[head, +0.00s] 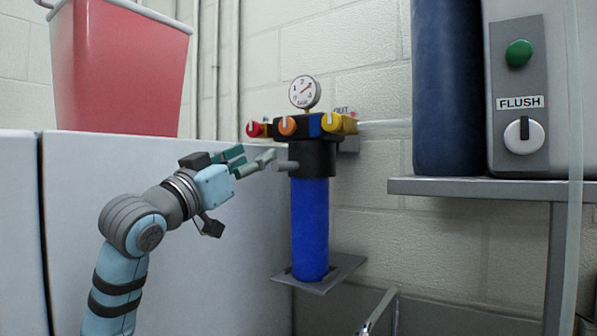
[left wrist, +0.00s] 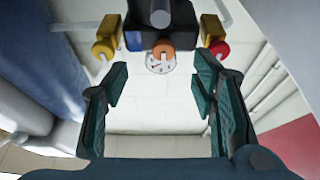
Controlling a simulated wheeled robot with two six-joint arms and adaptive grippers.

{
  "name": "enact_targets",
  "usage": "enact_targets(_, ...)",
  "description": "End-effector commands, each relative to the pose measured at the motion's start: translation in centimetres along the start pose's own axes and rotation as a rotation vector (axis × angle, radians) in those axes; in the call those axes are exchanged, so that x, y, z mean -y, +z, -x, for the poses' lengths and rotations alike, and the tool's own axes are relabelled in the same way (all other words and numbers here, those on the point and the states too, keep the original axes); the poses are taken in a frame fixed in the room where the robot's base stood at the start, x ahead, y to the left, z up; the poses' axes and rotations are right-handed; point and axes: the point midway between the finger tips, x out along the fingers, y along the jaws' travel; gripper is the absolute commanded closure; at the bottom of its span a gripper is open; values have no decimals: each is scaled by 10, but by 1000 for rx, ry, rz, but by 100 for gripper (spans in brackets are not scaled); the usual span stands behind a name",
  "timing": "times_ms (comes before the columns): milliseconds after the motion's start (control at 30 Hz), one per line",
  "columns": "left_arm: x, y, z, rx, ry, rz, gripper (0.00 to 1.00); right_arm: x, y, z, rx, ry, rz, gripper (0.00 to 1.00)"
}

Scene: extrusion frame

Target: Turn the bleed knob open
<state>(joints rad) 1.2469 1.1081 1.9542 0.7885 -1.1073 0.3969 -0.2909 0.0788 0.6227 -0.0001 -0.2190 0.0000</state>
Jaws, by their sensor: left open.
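A blue filter canister (head: 309,228) with a black head (head: 312,158) stands upright by the wall. Red (head: 254,129), orange (head: 287,126) and yellow (head: 334,123) knobs sit along its top. I can read no bleed label, so I cannot tell which is the bleed knob. A grey stub (head: 285,166) sticks out below them. My left gripper (head: 255,156) is open and empty, left of and slightly below the orange knob, apart from it. In the left wrist view the orange knob (left wrist: 163,54) shows between the open fingertips (left wrist: 161,68), with yellow and red knobs outside them. My right gripper is not visible.
A round gauge (head: 304,91) stands above the knobs. A pale pipe (head: 385,125) runs right from the yellow one. A red bin (head: 117,67) sits on the white cabinet (head: 180,220) at left. A shelf (head: 480,187) with a flush panel (head: 520,110) is at right.

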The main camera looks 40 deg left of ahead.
Motion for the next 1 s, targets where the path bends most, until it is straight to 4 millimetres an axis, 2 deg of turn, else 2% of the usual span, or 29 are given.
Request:
enact_targets(33, 3, -8, -3, -8, -3, 4, 48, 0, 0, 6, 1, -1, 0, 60)
enact_targets(167, 6, -14, -26, -7, -10, 4, 48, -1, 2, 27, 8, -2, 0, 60)
enact_targets(400, 10, -18, -97, -6, -15, 3, 48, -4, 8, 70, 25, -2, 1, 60)
enact_targets(533, 9, -15, -123, -6, -14, 0, 48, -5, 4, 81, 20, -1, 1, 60)
enact_targets(700, 9, -11, -136, -6, -14, -4, 48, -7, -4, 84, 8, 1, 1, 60)
enact_targets(967, 8, -9, -137, -7, -13, -5, 48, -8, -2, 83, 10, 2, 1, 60)
enact_targets(1000, 8, -9, -137, -7, -13, -5, 54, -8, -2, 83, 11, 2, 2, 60)
